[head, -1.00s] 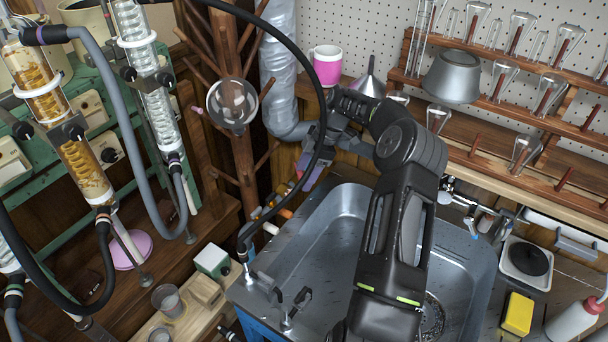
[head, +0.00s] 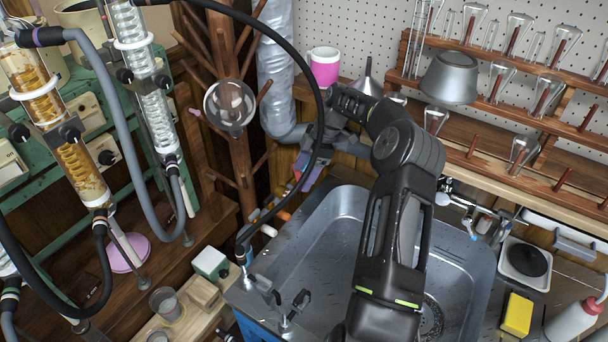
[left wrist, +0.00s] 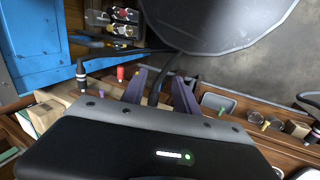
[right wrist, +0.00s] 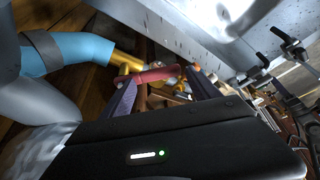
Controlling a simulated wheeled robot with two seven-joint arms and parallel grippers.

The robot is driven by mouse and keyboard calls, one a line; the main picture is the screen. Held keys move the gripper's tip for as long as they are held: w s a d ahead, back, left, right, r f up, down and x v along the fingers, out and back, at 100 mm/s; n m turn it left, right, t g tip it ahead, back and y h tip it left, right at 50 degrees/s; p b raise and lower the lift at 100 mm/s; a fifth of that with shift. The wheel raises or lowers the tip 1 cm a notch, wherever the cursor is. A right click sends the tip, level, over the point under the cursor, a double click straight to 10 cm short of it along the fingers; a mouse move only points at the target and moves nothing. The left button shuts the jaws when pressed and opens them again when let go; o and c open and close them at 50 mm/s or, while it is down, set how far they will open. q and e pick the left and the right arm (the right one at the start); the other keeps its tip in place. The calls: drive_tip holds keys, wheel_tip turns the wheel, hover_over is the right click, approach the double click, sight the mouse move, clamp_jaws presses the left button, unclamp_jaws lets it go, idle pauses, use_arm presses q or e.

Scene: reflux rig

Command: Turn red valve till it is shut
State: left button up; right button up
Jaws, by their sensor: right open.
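The red valve's handle (right wrist: 155,76) shows in the right wrist view, beside a yellow fitting (right wrist: 124,60) on a blue pipe sleeve. My right gripper (right wrist: 161,82) is open, and the red handle appears between or just beyond its two purple fingers; contact cannot be told. In the head view my right gripper (head: 309,172) reaches behind the sink's far left corner, and the red handle is mostly hidden there.
A metal sink (head: 335,235) lies below my right arm. Orange and white pipe parts (head: 268,229) sit at its left side. A silver duct (head: 279,80) and a wooden peg stand (head: 245,165) are close to the right gripper. A black hose (head: 312,75) arches nearby.

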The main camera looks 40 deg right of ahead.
wheel_tip(320, 180, up, 9)
idle(0.3)
drive_tip(key=shift+r, duration=0.1)
drive_tip(key=shift+c, duration=0.4)
